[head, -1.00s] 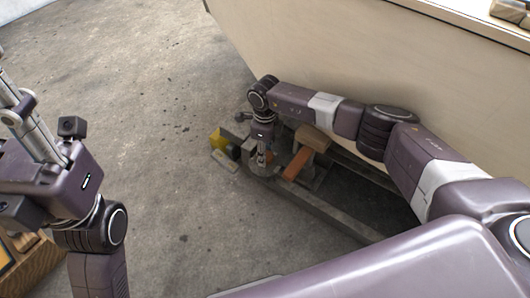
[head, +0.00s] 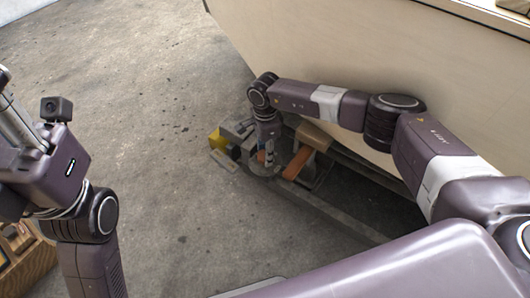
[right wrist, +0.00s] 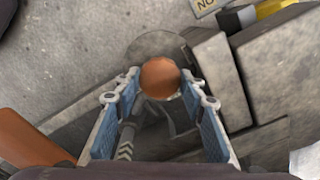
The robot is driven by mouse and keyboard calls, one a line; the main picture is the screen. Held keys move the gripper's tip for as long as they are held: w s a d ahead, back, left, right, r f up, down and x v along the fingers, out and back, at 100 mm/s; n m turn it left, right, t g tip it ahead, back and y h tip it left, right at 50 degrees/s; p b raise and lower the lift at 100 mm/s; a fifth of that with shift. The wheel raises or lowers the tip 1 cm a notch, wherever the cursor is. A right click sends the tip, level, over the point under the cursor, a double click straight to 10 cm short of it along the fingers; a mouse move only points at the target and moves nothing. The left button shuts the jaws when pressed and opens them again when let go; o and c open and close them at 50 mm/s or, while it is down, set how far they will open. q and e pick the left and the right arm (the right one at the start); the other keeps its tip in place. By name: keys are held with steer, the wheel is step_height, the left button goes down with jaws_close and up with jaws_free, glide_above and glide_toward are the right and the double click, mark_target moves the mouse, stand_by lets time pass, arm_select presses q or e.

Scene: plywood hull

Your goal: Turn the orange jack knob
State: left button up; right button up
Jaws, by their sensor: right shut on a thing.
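The orange jack knob (right wrist: 160,77) is round and sits between the fingertips of my right gripper (right wrist: 162,84) in the right wrist view. The blue-padded fingers are shut on it from both sides. In the head view my right gripper (head: 266,160) points down beside the hull, low near the floor, and the knob cannot be made out there. My left gripper (head: 22,122) is at the left edge of the head view, partly cut off and far from the knob; its fingertips do not show clearly.
The pale plywood hull (head: 330,60) rises just behind my right arm. Grey beams (head: 340,218) run under it. An orange block (head: 298,163) lies right of the gripper, and a yellow piece (head: 217,141) lies left. The concrete floor (head: 140,110) at left is clear.

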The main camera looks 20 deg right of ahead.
stand_by(0.3)
steer(key=o, duration=1.2)
steer(key=shift+c, duration=0.2)
